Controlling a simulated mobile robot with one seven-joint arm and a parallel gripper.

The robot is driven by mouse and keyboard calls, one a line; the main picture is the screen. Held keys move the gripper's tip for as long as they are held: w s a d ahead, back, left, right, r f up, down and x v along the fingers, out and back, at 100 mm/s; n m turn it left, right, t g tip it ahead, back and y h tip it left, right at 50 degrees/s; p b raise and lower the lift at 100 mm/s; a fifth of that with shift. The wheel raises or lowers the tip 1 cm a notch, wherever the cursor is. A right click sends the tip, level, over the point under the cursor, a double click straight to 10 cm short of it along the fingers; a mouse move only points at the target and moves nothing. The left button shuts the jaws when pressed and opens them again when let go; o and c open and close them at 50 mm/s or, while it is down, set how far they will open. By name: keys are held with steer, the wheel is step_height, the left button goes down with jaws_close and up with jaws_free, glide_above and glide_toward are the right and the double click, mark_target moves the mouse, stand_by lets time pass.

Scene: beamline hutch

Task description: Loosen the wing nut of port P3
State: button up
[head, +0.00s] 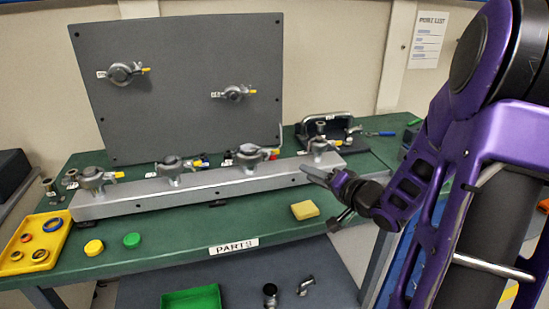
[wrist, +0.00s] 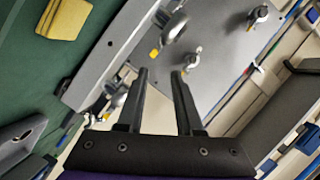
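Several clamped ports with coloured wing nuts stand along a grey rail (head: 225,184): a far-left port (head: 93,180), a second port (head: 172,168), a third port (head: 250,155) and a right port (head: 320,146). Their labels are too small to read, so I cannot tell which is P3. My gripper (head: 316,174) is at the rail's right end, pointing left, right of the third port. In the wrist view my gripper (wrist: 160,74) has its two fingers apart with nothing between them. A clamp with a yellow wing nut (wrist: 109,89) shows beside the left finger, partly hidden.
An upright grey panel (head: 180,120) behind the rail carries two more clamps. A yellow sponge (head: 305,210), loose caps (head: 132,240) and a yellow tray (head: 60,222) lie on the green table (head: 190,228). A black-handled fixture (head: 335,124) stands at the back right.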

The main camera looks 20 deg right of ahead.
mark_target(271, 157)
steer(key=b+x, duration=0.2)
steer(key=x, duration=1.4)
steer(key=shift+w+a+f, duration=0.15)
steer(key=shift+w+f, duration=0.05)
steer(key=shift+w, duration=0.15)
jaws_close()
